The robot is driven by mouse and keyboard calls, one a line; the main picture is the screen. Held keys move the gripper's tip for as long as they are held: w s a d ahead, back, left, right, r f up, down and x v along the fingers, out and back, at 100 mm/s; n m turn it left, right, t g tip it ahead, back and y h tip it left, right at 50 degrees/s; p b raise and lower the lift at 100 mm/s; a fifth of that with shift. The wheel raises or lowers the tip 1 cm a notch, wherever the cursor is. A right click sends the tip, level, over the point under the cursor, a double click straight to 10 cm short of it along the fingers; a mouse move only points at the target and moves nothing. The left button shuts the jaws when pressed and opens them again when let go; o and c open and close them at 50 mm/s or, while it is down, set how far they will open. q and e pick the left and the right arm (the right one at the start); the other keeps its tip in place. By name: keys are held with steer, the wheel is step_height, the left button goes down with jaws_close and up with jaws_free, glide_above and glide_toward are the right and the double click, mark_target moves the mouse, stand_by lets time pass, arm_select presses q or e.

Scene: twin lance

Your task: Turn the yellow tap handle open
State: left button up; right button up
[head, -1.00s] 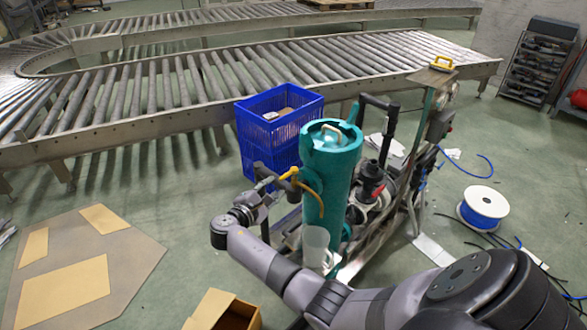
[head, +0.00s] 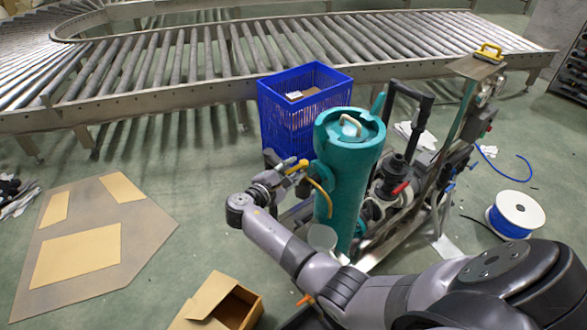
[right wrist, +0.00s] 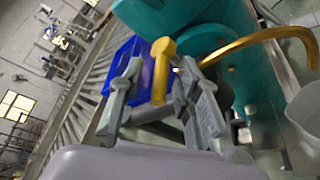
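The yellow tap handle (head: 299,166) is on the side of an upright teal cylinder (head: 345,180). A curved yellow spout (head: 321,196) hangs below it. My right gripper (head: 288,168) is at the handle, reaching in from the left of the cylinder. In the right wrist view the handle (right wrist: 162,72) stands between the two grey fingers of my right gripper (right wrist: 160,78). The fingers are apart, with visible gaps beside the handle. The spout (right wrist: 262,45) curves away to the right. My left gripper does not show.
A translucent container (head: 322,239) is below the spout. Blue crates (head: 305,112) stand behind the cylinder, before a roller conveyor (head: 180,105). Black pipes and a metal frame (head: 445,170) crowd the right. An open cardboard box (head: 218,305) and a flat board (head: 140,240) lie on the floor.

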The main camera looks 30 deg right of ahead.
steer(key=shift+c, duration=0.9)
jaws_close()
